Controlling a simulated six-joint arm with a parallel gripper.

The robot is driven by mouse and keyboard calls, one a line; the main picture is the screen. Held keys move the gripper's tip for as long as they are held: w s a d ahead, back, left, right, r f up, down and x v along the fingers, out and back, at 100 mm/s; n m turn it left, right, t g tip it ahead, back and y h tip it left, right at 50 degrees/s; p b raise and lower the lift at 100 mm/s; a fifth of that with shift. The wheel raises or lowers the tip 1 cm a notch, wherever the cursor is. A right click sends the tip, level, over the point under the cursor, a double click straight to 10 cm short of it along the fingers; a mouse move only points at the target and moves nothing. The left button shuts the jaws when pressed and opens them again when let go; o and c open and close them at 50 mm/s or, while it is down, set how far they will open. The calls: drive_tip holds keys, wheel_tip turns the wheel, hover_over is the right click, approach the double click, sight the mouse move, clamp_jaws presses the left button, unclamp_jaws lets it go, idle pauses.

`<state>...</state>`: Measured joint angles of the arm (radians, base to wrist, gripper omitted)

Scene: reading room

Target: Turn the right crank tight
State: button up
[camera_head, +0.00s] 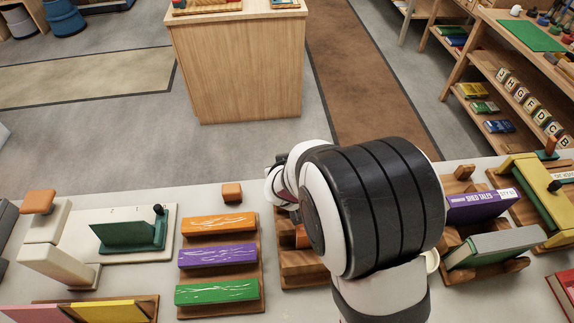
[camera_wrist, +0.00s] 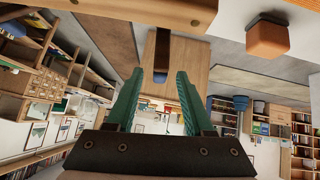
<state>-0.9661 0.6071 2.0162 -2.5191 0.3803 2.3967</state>
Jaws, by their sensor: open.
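My gripper (camera_wrist: 159,80) is open in the wrist view, its two green fingers apart with nothing clamped between them. A narrow dark upright bar (camera_wrist: 162,50) shows in the gap, below a light wooden edge (camera_wrist: 150,12); I cannot tell whether it is a crank handle. In the head view my arm covers the middle right of the table and hides the fingertips. A wooden stand (camera_head: 300,268) is partly hidden behind it. A yellow and green fixture (camera_head: 532,198) with a black knob (camera_head: 554,186) stands at the far right. I cannot tell which part is the right crank.
Left of my arm are a small orange block (camera_head: 232,192), a wooden board with orange, purple and green bars (camera_head: 218,256), and a green fixture (camera_head: 130,236). Books on a wooden stand (camera_head: 483,206) lie right of it. A wooden cabinet (camera_head: 238,68) stands beyond the table.

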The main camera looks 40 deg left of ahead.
drive_tip(key=v, duration=1.5)
drive_tip(key=shift+s+r, duration=0.25)
drive_tip(key=shift+s, duration=0.05)
drive_tip(key=shift+w, duration=0.1)
drive_tip(key=shift+c, duration=0.7)
drive_tip(key=w+a, duration=0.1)
drive_tip(key=a, duration=0.1)
drive_tip(key=w+a+t+h, duration=0.1)
drive_tip(key=a, duration=0.1)
drive_tip(key=w+a+r+t, duration=0.1)
drive_tip(key=a, duration=0.1)
drive_tip(key=shift+w+r+m+h, duration=0.15)
drive_tip(key=shift+w+m+h, duration=0.15)
drive_tip(key=shift+m, duration=0.1)
drive_tip(key=c, duration=0.5)
drive_tip(key=a, duration=0.1)
drive_tip(key=a+f+h, duration=0.1)
drive_tip(key=a, duration=0.1)
drive_tip(key=shift+a+m+h, duration=0.2)
drive_tip(key=shift+m+h, duration=0.1)
drive_tip(key=shift+m, duration=0.1)
clamp_jaws()
drive_tip(key=s+a+f+g+h, duration=0.1)
drive_tip(key=s+a+f+h, duration=0.2)
drive_tip(key=s+a+f, duration=0.15)
drive_tip(key=w+d+f, duration=0.4)
drive_tip(key=w+f, duration=0.3)
drive_tip(key=w, duration=0.1)
